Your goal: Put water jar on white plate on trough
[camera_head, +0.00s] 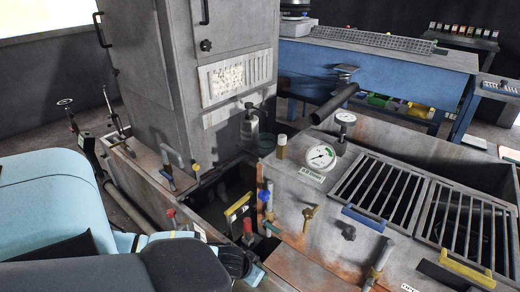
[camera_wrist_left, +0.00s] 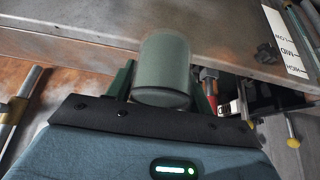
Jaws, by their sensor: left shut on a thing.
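The water jar, a grey-green cylinder (camera_wrist_left: 165,68), stands out between the fingers of my left gripper (camera_wrist_left: 163,82) in the left wrist view. The gripper is shut on it. In the head view my light blue left arm comes in from the left, and its dark wrist hides the jar and fingers. A grey metal trough-like housing (camera_head: 285,188) lies to the right of the arm. I cannot tell which surface is the white plate; a small white label (camera_head: 312,175) shows on the housing. My right gripper is in neither view.
A tall grey cabinet (camera_head: 225,45) stands behind the arm. Valves with coloured handles, such as a red one (camera_head: 248,228), stick up near the wrist. The housing carries a gauge (camera_head: 321,157) and barred grates (camera_head: 380,190). A blue workbench (camera_head: 375,75) stands behind.

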